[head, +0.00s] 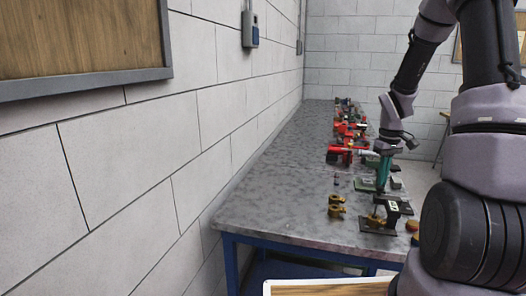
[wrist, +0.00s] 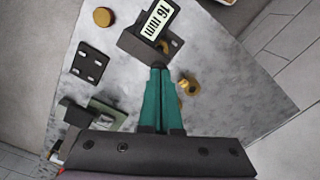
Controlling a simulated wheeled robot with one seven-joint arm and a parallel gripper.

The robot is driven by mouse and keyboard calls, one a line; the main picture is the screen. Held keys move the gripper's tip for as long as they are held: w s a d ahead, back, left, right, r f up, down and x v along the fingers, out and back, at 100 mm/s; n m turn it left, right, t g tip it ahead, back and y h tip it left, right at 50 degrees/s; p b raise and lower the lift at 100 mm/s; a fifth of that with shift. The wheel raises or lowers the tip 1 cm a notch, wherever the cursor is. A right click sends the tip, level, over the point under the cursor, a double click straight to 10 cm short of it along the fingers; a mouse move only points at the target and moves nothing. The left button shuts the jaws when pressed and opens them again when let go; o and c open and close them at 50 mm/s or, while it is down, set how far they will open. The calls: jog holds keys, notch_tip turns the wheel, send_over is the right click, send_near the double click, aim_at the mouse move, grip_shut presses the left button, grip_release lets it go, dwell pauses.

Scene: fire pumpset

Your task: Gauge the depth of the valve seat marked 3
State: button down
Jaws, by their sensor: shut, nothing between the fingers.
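My gripper (head: 381,190) is shut and empty, its teal fingers pointing down over the bench's right side. In the wrist view the closed fingertips (wrist: 158,68) appear just beside a black bracket (wrist: 135,45); whether they touch it I cannot tell. The bracket carries a tilted pale label (wrist: 157,22) that seems to read "16 mm". A brass piece shows partly behind the bracket. Another brass fitting (wrist: 189,86) lies to the right of the fingers, and a round brass piece (wrist: 103,17) at upper left. I can make out no mark 3 on any of them.
The grey bench (head: 270,205) runs along the block wall. Two brass fittings (head: 336,205) stand left of the black bracket. Red pump parts (head: 345,150) crowd the bench farther back. A black plate with holes (wrist: 90,63) lies left of the fingers. The bench's left side is clear.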

jog(key=shift+w+r, duration=0.15)
jog(key=shift+r, duration=2.7)
